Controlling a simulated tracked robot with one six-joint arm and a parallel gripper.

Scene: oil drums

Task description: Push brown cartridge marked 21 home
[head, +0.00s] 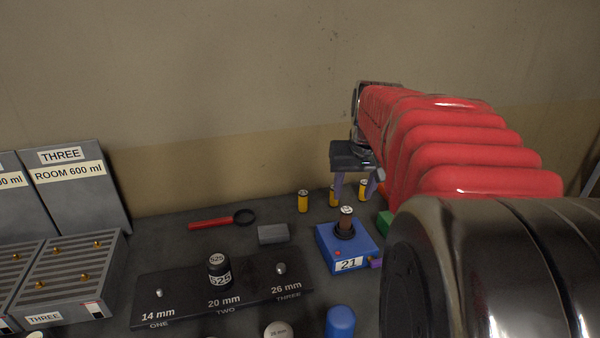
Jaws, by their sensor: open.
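The brown cartridge (346,222) stands upright in a dark round socket on top of a blue block (336,254) with a white label marked 21. Much of the cartridge sticks up above the socket. Small marking shows on its pale top, too small to read. My gripper (355,196) is open, its fingers pointing down, above and behind the cartridge in the picture. I see nothing between the fingers, and they appear apart from the cartridge.
Several yellow cylinders (303,201) stand behind the block. A green block (385,222) is partly hidden by my arm. A dark size board (180,290) carries a black cylinder (219,271).

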